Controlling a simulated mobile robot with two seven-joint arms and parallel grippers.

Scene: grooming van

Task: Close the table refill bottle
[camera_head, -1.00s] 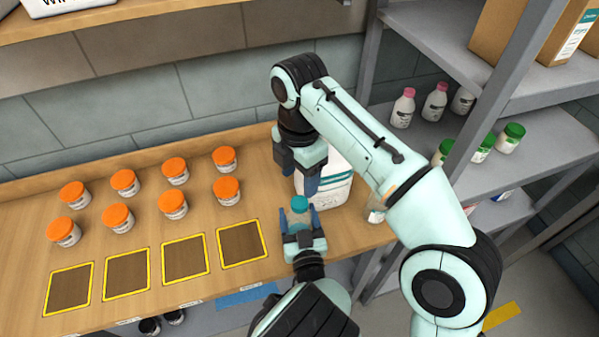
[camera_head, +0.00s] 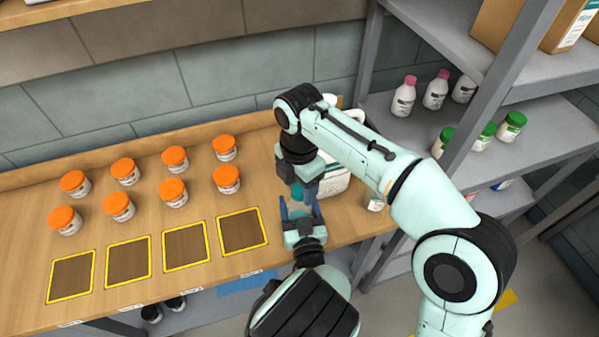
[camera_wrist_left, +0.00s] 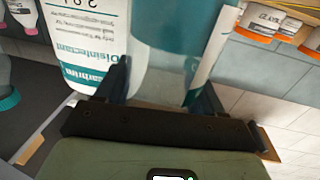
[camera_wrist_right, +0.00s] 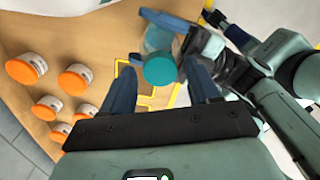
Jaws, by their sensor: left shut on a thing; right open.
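The table refill bottle (camera_wrist_left: 172,82) is a small translucent bottle, held upright over the counter's front edge. My left gripper (camera_head: 300,208) is shut on it from the front; its fingers flank the bottle in the left wrist view. The teal cap (camera_wrist_right: 160,70) sits at the bottle's top; I cannot tell how tight it is. My right gripper (camera_head: 308,188) is above the bottle, pointing down and open. In the right wrist view its blue fingers (camera_wrist_right: 163,66) stand on either side of the cap with gaps. In the head view the right gripper hides part of the cap.
A large white disinfectant container (camera_head: 334,181) stands close behind the grippers; its label shows in the left wrist view (camera_wrist_left: 88,28). Several orange-lidded jars (camera_head: 173,190) stand left on the counter (camera_head: 150,220), behind yellow-bordered squares (camera_head: 184,245). A grey shelf rack (camera_head: 420,130) is at right.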

